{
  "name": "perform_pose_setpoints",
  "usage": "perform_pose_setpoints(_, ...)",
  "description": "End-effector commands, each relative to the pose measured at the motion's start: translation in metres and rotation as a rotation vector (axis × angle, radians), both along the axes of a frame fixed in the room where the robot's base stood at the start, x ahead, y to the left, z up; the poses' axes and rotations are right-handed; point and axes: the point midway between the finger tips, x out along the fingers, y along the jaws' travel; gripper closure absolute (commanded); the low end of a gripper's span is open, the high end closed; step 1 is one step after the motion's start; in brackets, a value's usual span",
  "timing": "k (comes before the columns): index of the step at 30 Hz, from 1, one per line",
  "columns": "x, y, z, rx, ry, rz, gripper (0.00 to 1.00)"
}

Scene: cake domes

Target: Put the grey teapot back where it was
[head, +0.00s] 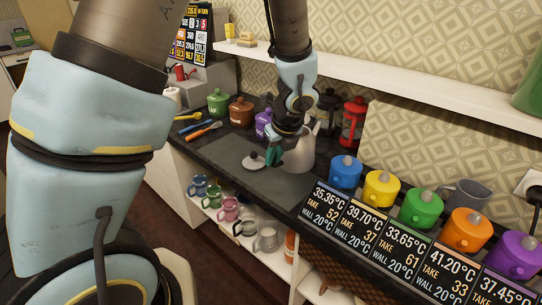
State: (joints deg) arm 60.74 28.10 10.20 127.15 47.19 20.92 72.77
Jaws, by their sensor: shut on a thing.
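The grey teapot (302,154) is at the middle of the dark counter, partly hidden behind my gripper. My gripper (277,158) reaches down at the teapot's left side and is shut on it. The exact grip point is hidden by the fingers, and I cannot tell whether the teapot touches the counter. A round pale grey lid (253,161) with a dark knob lies on the grey mat (225,152), just left of my gripper.
Coloured lidded pots, including a blue one (345,172), line the right of the counter behind temperature signs (378,233). A red press (353,122) stands behind the teapot. Green (218,103) and brown pots (241,111) stand left. A shelf (420,94) runs above. The mat's left part is clear.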

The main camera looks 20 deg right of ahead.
Motion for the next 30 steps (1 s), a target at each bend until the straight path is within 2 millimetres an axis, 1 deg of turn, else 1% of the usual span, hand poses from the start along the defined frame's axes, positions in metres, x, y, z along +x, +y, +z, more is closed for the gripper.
perform_pose_setpoints(7,0.000,-0.001,0.001,-0.002,-0.001,0.000,1.00)
perform_pose_setpoints(13,0.000,-0.004,-0.002,0.000,-0.010,0.003,1.00)
perform_pose_setpoints(26,0.016,-0.031,-0.035,0.001,-0.010,0.004,1.00)
perform_pose_setpoints(28,0.019,-0.036,-0.040,0.001,-0.010,0.004,1.00)
perform_pose_setpoints(30,0.018,-0.036,-0.050,0.001,-0.009,0.003,1.00)
